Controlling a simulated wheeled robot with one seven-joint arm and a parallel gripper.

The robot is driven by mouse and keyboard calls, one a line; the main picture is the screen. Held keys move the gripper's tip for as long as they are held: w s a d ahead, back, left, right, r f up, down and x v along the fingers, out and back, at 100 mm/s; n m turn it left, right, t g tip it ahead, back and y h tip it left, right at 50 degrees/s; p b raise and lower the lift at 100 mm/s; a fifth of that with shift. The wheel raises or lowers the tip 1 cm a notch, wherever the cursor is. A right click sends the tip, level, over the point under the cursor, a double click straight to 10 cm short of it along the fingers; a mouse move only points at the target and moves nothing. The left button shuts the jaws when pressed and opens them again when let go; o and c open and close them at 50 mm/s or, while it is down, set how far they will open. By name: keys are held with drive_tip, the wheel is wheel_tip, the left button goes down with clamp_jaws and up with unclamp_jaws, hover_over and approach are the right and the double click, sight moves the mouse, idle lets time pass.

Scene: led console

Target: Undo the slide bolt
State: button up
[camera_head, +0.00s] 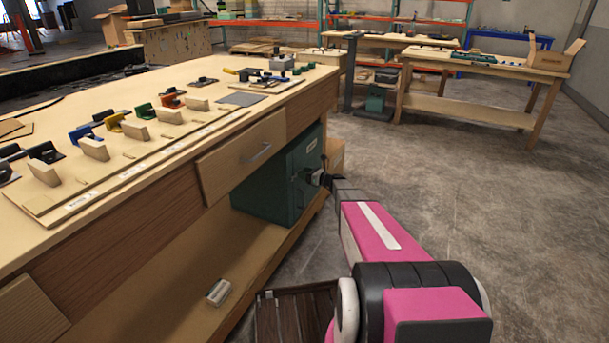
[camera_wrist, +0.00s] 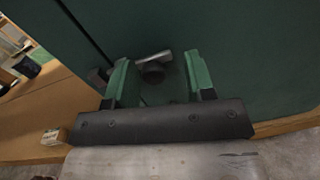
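A dark green metal cabinet (camera_head: 272,205) stands on the shelf under the workbench, with a pale label near its top. It fills most of the wrist view (camera_wrist: 262,60). A grey metal fitting with a dark round knob (camera_wrist: 152,70), which looks like the slide bolt, sits on the green face. My gripper (camera_wrist: 158,82) is open, with its green-padded fingers on either side of the knob and visible space on both sides. In the head view my gripper (camera_head: 322,177) is at the cabinet's front and hides the bolt there.
The workbench (camera_head: 190,68) carries a board with several coloured clamps and wooden blocks. A small metal box (camera_head: 218,292) lies on the lower shelf. The concrete floor at right is clear.

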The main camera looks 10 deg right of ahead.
drive_tip(key=v, duration=1)
drive_tip(key=shift+s+d, duration=0.25)
drive_tip(key=shift+d, duration=0.05)
drive_tip(key=s+a+n+g+h, duration=0.2)
drive_tip(key=s+a+n+g, duration=0.2)
drive_tip(key=s+a+n, duration=0.4)
drive_tip(key=s+a+n+g+h, duration=0.35)
drive_tip(key=s+n+g, duration=0.2)
drive_tip(key=s, duration=0.35)
drive_tip(key=s+r+n+g+h, duration=0.1)
drive_tip(key=s+n+h, duration=0.3)
drive_tip(key=s+n, duration=0.3)
drive_tip(key=s+d+r+n+g+h, duration=0.1)
drive_tip(key=s+r+n+h, duration=0.1)
drive_tip(key=s+n+h, duration=0.2)
drive_tip(key=s+n, duration=0.3)
drive_tip(key=s, duration=0.2)
drive_tip(key=shift+d+r, duration=0.25)
drive_tip(key=shift+d, duration=0.05)
drive_tip(key=shift+s+h, duration=0.1)
drive_tip(key=shift+h, duration=0.15)
drive_tip(key=shift+c, duration=0.3)
